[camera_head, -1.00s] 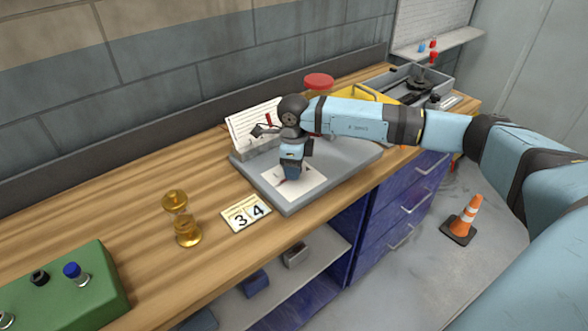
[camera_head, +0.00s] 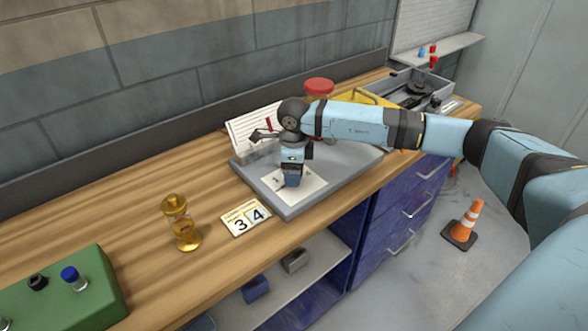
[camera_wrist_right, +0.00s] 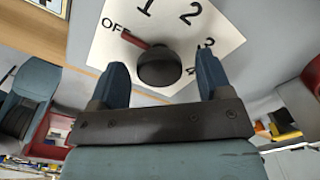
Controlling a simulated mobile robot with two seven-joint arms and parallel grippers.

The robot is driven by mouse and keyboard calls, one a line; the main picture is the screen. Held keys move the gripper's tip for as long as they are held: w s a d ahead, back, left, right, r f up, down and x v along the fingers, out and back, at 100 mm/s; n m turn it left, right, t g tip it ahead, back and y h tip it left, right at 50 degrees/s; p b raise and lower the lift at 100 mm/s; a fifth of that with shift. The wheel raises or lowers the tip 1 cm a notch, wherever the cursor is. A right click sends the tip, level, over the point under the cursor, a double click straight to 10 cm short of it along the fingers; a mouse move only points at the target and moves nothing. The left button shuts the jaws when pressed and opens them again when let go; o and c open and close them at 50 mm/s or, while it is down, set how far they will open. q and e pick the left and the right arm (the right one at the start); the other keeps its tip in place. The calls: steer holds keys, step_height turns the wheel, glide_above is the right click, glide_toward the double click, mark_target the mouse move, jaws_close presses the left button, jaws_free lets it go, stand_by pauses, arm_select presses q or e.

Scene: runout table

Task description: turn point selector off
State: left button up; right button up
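The point selector is a black round knob (camera_wrist_right: 160,68) with a red pointer (camera_wrist_right: 134,39) on a white dial card (camera_wrist_right: 100,55) marked OFF, 1, 2 and further numbers. In the right wrist view the pointer points at the OFF mark. My right gripper (camera_wrist_right: 162,60) is open, with one blue finger on each side of the knob and a visible gap to both. In the head view my right gripper (camera_head: 291,182) points down over the card (camera_head: 311,186) on a grey board (camera_head: 345,165) and hides most of the knob. My left gripper is not in view.
A green box with buttons (camera_head: 75,290) is at the front left. A red-lidded jar (camera_head: 319,86), a yellow item (camera_head: 365,97) and a grey tray (camera_head: 440,84) are behind the arm.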

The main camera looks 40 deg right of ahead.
steer(key=shift+r, duration=0.1)
step_height(320, 180, up, 14)
steer(key=shift+b, duration=0.35)
steer(key=shift+s+f, duration=0.1)
steer(key=shift+f, duration=0.15)
stand_by(0.4)
